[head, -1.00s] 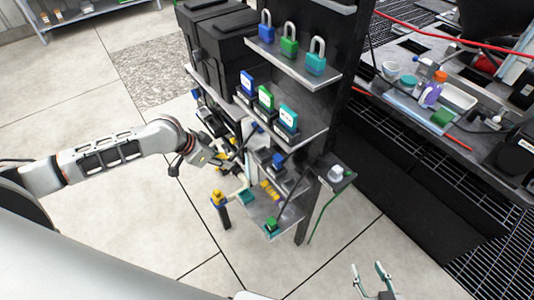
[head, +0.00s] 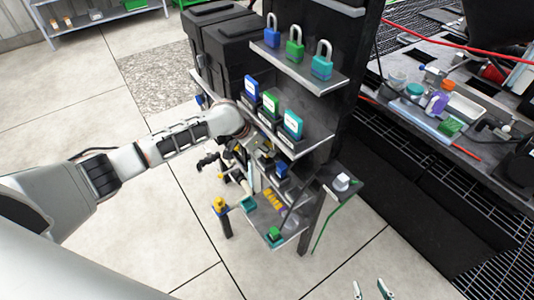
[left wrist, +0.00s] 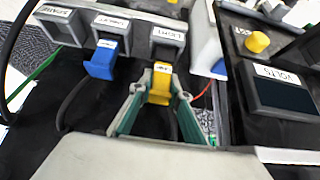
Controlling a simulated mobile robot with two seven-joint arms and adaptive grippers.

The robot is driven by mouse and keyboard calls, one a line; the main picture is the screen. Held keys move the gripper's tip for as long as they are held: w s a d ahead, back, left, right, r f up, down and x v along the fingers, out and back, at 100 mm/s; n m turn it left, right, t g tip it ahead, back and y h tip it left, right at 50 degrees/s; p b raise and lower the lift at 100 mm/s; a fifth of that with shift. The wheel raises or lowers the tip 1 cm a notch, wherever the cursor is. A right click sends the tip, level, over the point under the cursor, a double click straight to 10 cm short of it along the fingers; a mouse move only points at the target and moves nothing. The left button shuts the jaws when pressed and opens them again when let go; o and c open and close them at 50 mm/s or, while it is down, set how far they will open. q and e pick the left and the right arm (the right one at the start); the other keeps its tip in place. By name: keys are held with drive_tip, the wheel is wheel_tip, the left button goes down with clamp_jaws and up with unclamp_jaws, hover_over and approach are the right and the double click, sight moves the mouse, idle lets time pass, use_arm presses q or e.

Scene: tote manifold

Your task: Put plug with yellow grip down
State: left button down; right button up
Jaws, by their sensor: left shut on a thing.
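In the left wrist view, the plug with yellow grip (left wrist: 160,84) is between the two fingers of my left gripper (left wrist: 158,100), which is shut on it. The plug is just below the right-hand socket (left wrist: 168,40) of a grey row; whether it touches the socket is unclear. A dark cable hangs below the plug. A blue plug (left wrist: 103,60) is at the middle socket. In the head view, my left gripper (head: 262,158) is among the lower shelves, partly hidden by its arm. My right gripper (head: 372,290) shows at the bottom edge, fingers apart and empty.
A yellow button (left wrist: 257,41) and a dark box labelled VOLTS (left wrist: 280,90) are to the right in the wrist view. In the head view, a shelf with padlocks (head: 295,51) and one with tagged boxes (head: 271,104) stand above my left gripper.

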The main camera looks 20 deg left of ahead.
use_arm(q)
wheel_tip(320, 180, down, 2)
drive_tip(key=shift+f, duration=0.15)
drive_tip(key=c, duration=1.9)
unclamp_jaws()
